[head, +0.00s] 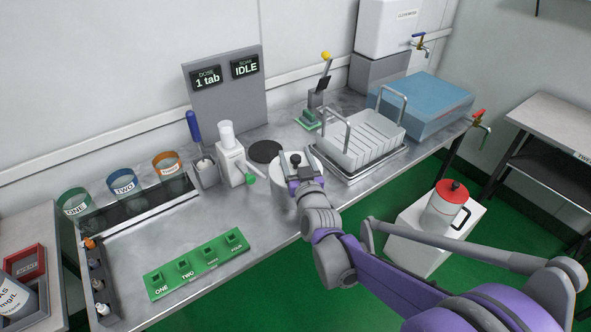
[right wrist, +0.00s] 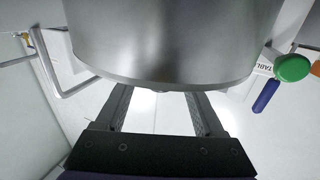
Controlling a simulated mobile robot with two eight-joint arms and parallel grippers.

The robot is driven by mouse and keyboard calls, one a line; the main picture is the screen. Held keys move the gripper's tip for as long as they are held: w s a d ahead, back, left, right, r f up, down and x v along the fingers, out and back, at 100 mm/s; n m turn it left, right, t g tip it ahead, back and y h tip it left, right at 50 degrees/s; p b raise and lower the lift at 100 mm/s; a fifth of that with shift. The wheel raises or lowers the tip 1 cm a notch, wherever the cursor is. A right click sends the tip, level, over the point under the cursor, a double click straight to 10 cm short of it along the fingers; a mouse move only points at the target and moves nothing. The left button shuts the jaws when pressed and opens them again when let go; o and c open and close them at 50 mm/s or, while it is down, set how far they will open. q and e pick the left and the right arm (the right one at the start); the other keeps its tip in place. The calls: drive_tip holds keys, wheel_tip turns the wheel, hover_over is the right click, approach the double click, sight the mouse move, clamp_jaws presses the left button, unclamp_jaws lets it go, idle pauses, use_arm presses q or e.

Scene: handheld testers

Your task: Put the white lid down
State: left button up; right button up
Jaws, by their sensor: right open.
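A pale round pot (head: 283,182) stands near the front edge of the metal counter. Its top is largely covered by my right gripper (head: 294,160), which is open at the top of the pot. In the right wrist view the pot's brushed side (right wrist: 160,40) fills the upper middle, and my gripper's two fingers (right wrist: 160,100) are spread apart. I cannot make out the white lid clearly; whether it sits on the pot is hidden by the gripper and the angle. My left gripper is out of view.
A dark round disc (head: 265,151) lies behind the pot. A white dispenser (head: 230,160) with a green knob stands at the left, and a white rack (head: 362,146) at the right. The counter between the pot and the green numbered block (head: 197,264) has free room.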

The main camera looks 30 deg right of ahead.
sight(296, 157)
clamp_jaws()
idle(0.4)
wheel_tip(296, 157, up, 10)
drive_tip(key=p, duration=0.3)
